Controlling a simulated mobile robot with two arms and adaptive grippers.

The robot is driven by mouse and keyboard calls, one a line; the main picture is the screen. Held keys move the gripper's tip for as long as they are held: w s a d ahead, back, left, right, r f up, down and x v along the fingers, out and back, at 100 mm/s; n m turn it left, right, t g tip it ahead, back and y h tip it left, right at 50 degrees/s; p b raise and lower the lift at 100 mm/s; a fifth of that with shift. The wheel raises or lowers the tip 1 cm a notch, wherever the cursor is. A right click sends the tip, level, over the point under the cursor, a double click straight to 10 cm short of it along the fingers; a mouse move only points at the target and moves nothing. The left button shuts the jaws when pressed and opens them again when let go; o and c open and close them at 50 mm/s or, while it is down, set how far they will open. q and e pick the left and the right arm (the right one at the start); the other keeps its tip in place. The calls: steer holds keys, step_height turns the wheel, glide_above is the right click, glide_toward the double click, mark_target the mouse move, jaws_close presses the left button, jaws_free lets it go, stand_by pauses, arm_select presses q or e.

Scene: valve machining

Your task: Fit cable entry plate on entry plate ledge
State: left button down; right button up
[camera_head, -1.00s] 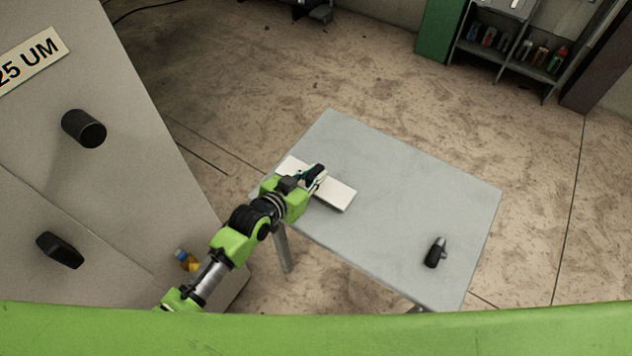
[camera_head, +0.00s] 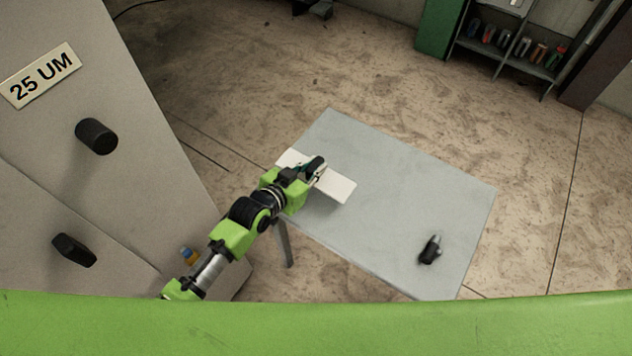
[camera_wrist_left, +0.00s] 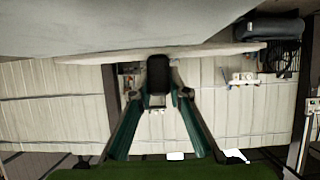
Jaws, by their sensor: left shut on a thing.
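The cable entry plate, a flat white rectangle (camera_head: 337,187), is over the left part of the grey table, with a shadow beside it on the table top. My left gripper (camera_head: 316,170) is shut on it around its middle, and the hand covers part of the plate. In the left wrist view the plate shows nearly edge-on as a pale strip (camera_wrist_left: 95,54), with the gripper's fingertips (camera_wrist_left: 159,78) at its middle. I cannot make out the entry plate ledge in these views. My right gripper is in neither view.
The grey table (camera_head: 400,190) is mostly clear, with a small black tool (camera_head: 430,250) near its right front. A large pale cabinet (camera_head: 130,190) with black knobs and a "25 UM" label stands at left. A shelf (camera_head: 507,50) is at the back right.

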arm_select(q)
steer(key=shift+f, duration=0.25)
steer(key=shift+f+b, duration=2)
steer(key=shift+f, duration=0.4)
steer(key=c, duration=1.8)
jaws_free()
steer(key=shift+c, duration=0.2)
steer(key=v, duration=1.2)
steer(key=shift+s, duration=0.1)
